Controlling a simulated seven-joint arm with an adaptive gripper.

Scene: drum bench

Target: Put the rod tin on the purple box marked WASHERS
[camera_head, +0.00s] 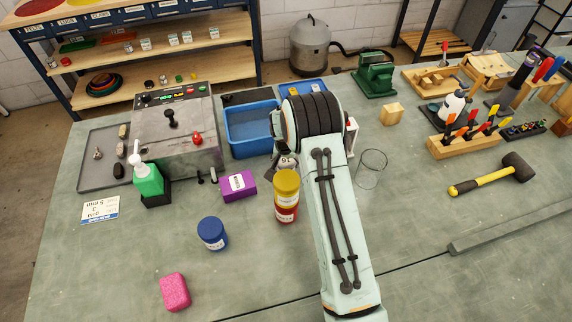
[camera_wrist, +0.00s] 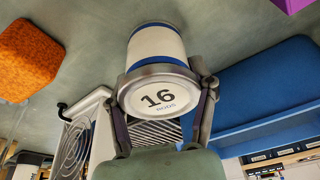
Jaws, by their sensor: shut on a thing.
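The rod tin (camera_wrist: 156,85), white with blue bands and "16 RODS" on the end facing the camera, is in the wrist view. My gripper (camera_wrist: 163,88) has its fingers on both sides of it and is shut on it. In the head view my gripper (camera_head: 284,165) is mostly hidden behind my arm, and the tin cannot be made out there. The purple box (camera_head: 230,191), with a white label too small to read, lies on the bench left of my gripper. A purple corner (camera_wrist: 290,4) shows at the wrist view's top right.
A yellow tin (camera_head: 286,180) stands on a red tin (camera_head: 286,212) close to the purple box's right. A blue tin (camera_head: 212,233) stands in front. A blue basin (camera_head: 253,145) lies behind, and a green bottle (camera_head: 148,181) left. The front bench is mostly clear.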

